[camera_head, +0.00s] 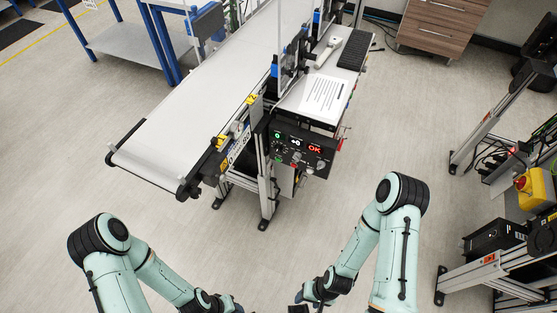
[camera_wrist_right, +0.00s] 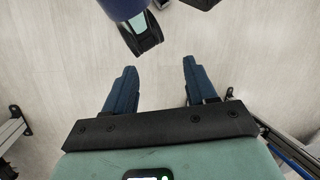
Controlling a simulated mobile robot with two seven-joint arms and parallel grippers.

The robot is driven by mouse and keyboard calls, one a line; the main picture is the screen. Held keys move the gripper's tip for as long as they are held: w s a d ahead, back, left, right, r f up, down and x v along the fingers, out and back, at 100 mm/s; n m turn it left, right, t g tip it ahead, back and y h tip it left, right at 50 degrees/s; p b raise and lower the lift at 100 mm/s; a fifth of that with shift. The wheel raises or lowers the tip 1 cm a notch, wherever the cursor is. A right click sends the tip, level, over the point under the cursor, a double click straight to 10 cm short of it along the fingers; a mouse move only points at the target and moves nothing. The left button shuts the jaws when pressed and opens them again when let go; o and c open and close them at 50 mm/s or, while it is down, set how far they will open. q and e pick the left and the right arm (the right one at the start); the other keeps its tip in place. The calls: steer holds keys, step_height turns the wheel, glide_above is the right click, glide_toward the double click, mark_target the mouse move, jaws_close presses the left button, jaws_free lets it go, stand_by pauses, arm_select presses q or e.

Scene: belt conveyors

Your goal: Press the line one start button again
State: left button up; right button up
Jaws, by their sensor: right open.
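My right gripper (camera_head: 298,309) is at the bottom edge of the head view, well short of the panel. In the right wrist view its two blue fingers (camera_wrist_right: 159,68) are apart, with only floor between them. My left arm ends at the bottom of the head view; its gripper is not clearly shown.
The white conveyor belt (camera_head: 195,105) runs away from me. A paper sheet (camera_head: 324,97) and black keyboard (camera_head: 355,50) lie beside it. A yellow box with a red button (camera_head: 531,185) stands at the right. The floor before the panel is clear.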

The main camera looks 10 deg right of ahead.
jaws_close()
stand_by(1.9)
